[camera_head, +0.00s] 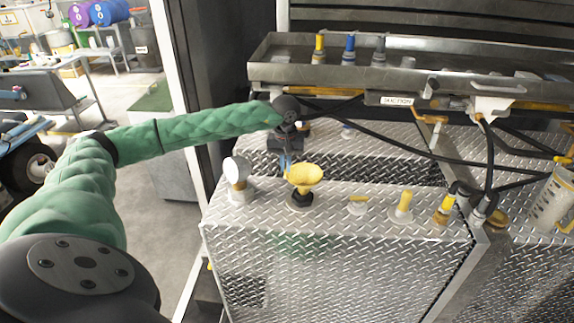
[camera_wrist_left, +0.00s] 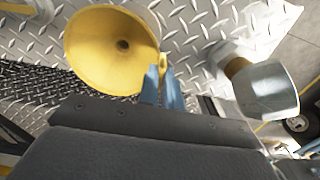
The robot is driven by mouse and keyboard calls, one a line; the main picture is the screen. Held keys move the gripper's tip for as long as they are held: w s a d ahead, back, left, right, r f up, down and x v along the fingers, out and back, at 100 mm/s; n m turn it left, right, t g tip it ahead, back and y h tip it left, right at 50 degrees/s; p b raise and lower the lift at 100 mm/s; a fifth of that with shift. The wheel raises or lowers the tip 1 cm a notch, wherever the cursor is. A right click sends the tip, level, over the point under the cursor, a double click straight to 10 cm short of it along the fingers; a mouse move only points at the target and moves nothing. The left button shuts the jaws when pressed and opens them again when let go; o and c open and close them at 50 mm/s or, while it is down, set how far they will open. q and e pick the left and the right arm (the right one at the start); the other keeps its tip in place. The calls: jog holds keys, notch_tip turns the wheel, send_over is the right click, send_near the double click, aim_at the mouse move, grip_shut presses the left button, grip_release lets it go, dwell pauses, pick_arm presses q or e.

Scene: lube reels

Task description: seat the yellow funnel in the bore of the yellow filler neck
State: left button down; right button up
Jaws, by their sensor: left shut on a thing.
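The yellow funnel (camera_head: 306,174) is upright, its wide mouth facing up, on the near diamond-plate box top. My left gripper (camera_head: 286,163) is shut on the funnel's left edge; in the left wrist view, its blue fingers (camera_wrist_left: 166,90) meet a small tab at the rim of the funnel (camera_wrist_left: 108,48). A dark round fitting (camera_head: 301,201) shows directly under the funnel. The spout's lower end is hidden, so I cannot tell whether it is inside a bore. I cannot tell whether this fitting belongs to the yellow filler neck. My right gripper is not in view.
A white-faced round fitting (camera_head: 238,178) stands close left of the funnel. To the right are a low pale cap (camera_head: 357,206), a yellow post (camera_head: 404,202) and a yellow-and-black fitting (camera_head: 446,209). Black hoses (camera_head: 400,147) cross behind, below a metal tray (camera_head: 420,83).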

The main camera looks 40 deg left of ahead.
pick_arm(q)
jog(key=c, duration=1.6)
grip_release()
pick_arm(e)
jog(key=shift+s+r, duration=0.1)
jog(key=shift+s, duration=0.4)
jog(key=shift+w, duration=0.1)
